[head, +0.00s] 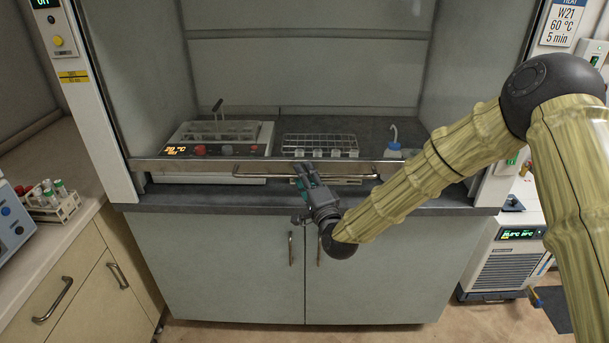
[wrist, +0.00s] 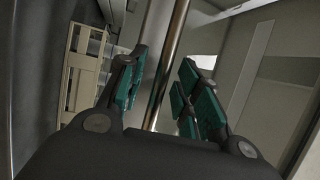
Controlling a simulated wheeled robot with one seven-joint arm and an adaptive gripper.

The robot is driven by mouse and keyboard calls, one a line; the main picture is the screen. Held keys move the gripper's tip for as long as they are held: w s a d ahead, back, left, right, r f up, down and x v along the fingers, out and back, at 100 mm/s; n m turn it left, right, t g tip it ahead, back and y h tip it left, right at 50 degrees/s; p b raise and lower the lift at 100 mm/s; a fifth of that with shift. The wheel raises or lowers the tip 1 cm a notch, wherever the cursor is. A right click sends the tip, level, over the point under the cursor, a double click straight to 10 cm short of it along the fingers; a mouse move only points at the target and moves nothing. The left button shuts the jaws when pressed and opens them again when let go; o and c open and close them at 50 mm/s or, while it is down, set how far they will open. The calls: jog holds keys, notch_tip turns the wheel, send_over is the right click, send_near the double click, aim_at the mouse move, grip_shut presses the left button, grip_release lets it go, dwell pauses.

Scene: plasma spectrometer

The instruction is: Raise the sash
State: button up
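The fume hood's sash is a clear pane with a metal bottom rail (head: 200,164), low across the opening, just above the worktop's front edge. A thin horizontal handle bar (head: 255,175) runs along the front of the rail. My gripper (head: 304,176) is at the middle of this handle in the head view. In the wrist view, my gripper (wrist: 163,95) has its green-padded fingers apart. The shiny handle bar (wrist: 170,60) passes between them, with gaps visible at the pads. My gripper hides part of the handle in the head view.
Behind the sash are a heating unit (head: 255,150), a wire rack (head: 335,141) and a small wash bottle (head: 393,150). A tube rack (head: 58,209) stands on the left bench. Cabinet doors (head: 240,265) lie below. A chiller (head: 502,260) stands at right.

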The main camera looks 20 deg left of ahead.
grip_shut()
jog(key=shift+r, duration=0.1)
notch_tip(320, 180, up, 49)
jog(key=p, duration=0.6)
grip_release()
jog(key=shift+f, duration=0.2)
